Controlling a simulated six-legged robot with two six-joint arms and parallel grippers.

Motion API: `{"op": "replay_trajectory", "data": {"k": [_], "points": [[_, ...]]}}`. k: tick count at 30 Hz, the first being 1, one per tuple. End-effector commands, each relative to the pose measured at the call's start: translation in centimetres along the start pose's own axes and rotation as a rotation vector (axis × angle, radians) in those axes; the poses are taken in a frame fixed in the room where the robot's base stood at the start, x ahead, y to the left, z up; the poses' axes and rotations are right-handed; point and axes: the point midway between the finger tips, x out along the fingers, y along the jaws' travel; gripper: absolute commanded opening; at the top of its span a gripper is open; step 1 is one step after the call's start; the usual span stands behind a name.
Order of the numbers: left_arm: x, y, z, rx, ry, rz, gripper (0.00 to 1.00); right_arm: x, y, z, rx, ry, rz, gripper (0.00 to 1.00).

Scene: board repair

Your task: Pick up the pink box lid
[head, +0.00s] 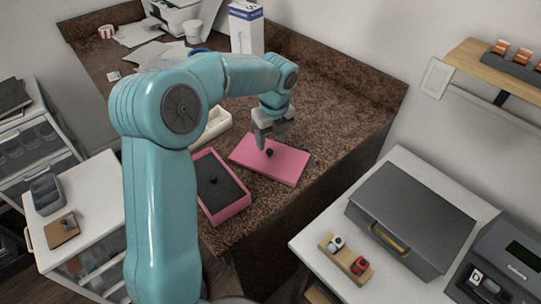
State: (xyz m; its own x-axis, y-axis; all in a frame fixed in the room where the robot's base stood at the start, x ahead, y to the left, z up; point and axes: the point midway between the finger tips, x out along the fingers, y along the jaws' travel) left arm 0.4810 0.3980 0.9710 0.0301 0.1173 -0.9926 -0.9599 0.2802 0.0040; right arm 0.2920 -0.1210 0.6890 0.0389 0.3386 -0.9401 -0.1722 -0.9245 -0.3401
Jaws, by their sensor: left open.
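The pink box lid (285,166) lies flat on the brown speckled counter, with a small dark knob (269,153) on it. An open pink box (238,205) with a dark inside and a small dark knob is beside it on the left. My left gripper (268,146) is open and points down at the lid's knob, with its fingertips close to it. I cannot tell whether the fingers touch the knob. My left arm hides part of the counter and the box's left side. My right gripper is not in view.
A cream tray (214,127) sits behind the pink box, partly hidden by my arm. A white and blue carton (246,30) stands at the back. A grey case (411,215) lies on the white table at right. The counter right of the lid is clear.

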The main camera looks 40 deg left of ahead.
Motion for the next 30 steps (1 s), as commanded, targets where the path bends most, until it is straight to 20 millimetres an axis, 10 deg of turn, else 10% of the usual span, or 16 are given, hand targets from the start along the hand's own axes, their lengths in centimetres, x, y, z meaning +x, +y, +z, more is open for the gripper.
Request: {"op": "replay_trajectory", "data": {"k": [21,26,30], "points": [[5.8,-0.8,0.7,-0.002,0.000,0.000,0.55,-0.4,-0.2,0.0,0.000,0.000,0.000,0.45],[5.8,-0.8,0.7,-0.002,0.000,0.000,0.06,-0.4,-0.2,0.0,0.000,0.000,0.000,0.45],[5.8,-0.8,0.7,-0.002,0.001,0.000,0.00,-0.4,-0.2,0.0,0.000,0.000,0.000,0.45]]}}
